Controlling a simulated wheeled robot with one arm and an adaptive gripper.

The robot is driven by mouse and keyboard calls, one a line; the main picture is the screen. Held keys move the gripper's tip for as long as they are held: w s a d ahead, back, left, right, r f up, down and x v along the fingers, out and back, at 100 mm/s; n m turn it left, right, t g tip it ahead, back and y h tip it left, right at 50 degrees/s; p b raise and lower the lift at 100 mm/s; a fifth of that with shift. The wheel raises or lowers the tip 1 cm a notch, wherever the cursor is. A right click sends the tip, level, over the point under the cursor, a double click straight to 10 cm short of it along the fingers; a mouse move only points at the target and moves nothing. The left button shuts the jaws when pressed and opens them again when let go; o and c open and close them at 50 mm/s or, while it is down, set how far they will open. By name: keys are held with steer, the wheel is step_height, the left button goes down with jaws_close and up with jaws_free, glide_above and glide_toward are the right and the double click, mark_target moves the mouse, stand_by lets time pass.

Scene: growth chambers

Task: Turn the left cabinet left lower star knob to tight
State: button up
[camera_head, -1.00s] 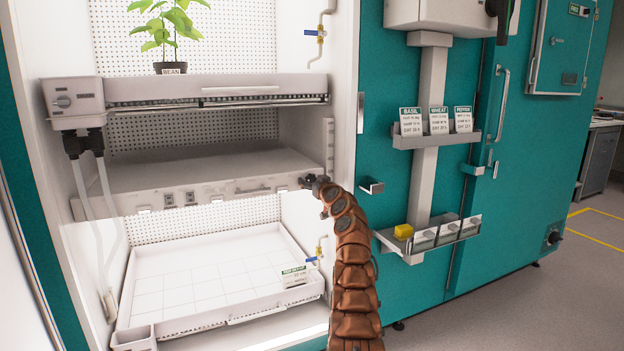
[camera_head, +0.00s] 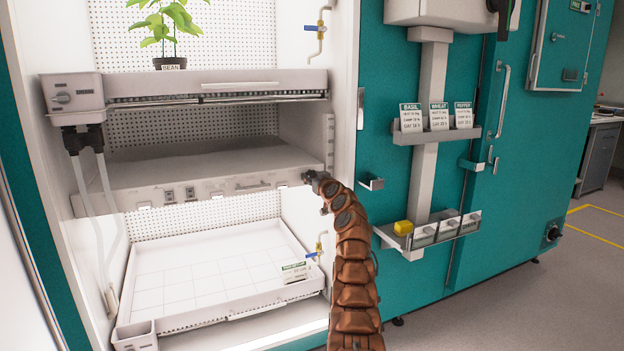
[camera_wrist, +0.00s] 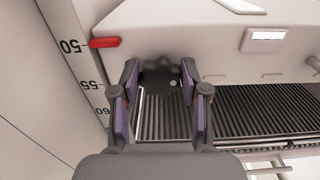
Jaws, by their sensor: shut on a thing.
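A black star knob (camera_wrist: 160,80) sits on the pale shelf front in the wrist view, between the fingers of my gripper (camera_wrist: 161,92). The fingers are shut on it from both sides. In the head view my gripper (camera_head: 311,178) is at the right end of the middle shelf's front (camera_head: 200,188) in the open cabinet. The knob is too small and covered there to make out. Its tightness cannot be read from the frames.
A red marker (camera_wrist: 105,42) and a height scale are beside the knob. A bean plant (camera_head: 171,64) stands on the upper shelf. A lower tray (camera_head: 215,280) sits below. To the right, card holders and a small rack with a yellow block (camera_head: 403,228) are on the teal wall.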

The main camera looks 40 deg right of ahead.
steer(key=m, duration=0.5)
steer(key=shift+f+m, duration=0.1)
steer(key=shift+m, duration=0.3)
steer(key=m+b, duration=0.1)
steer(key=m, duration=0.2)
steer(key=shift+a+m, duration=0.1)
steer(key=shift+m, duration=1.1)
steer(key=m, duration=0.3)
steer(key=shift+r+p, duration=0.3)
steer(key=shift+p, duration=0.1)
steer(key=shift+f+m+p, duration=0.1)
steer(key=shift+m+p, duration=0.45)
steer(key=shift+m, duration=1.35)
steer(key=o, duration=1.1)
